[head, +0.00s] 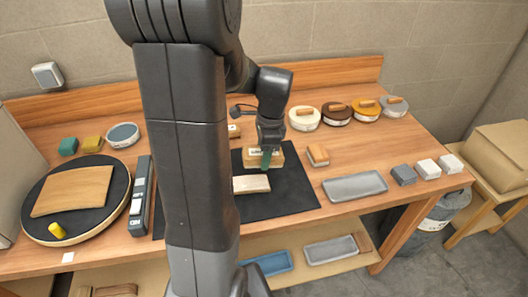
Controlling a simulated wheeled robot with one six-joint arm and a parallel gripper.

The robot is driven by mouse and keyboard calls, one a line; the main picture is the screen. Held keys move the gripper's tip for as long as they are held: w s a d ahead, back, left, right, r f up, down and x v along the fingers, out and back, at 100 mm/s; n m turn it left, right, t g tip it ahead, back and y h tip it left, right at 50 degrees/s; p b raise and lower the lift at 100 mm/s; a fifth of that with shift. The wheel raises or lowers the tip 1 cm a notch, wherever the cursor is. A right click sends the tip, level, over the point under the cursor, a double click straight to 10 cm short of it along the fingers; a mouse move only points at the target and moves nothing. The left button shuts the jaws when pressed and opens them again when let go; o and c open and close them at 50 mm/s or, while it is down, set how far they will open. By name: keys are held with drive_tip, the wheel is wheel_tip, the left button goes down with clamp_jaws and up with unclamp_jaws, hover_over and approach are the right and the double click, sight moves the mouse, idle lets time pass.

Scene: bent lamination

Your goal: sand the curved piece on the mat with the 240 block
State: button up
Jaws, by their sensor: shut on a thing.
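My gripper (267,160) points down over the black mat (295,190), shut on a tan wooden block (277,158) with a pale label; the label is too small to read. A green strip shows at the fingers, in front of the block. I cannot tell whether the block touches the mat. A pale wooden piece (252,184) lies on the mat nearer the front, apart from the gripper; my arm may hide its left end. A broad, gently curved wooden panel (75,190) lies on a round black disc (112,212) at the left.
Another wooden block (317,155) sits right of the mat, near a grey tray (355,186). Several round lidded containers (337,112) line the back. Small grey and white blocks (426,168) stand at the right.

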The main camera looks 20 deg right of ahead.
drive_tip(key=w+a+h+b, duration=0.1)
drive_tip(key=a, duration=0.5)
drive_tip(key=shift+w+a+f+h, duration=0.2)
drive_tip(key=shift+a+f+h, duration=0.05)
drive_tip(key=shift+a+h, duration=0.05)
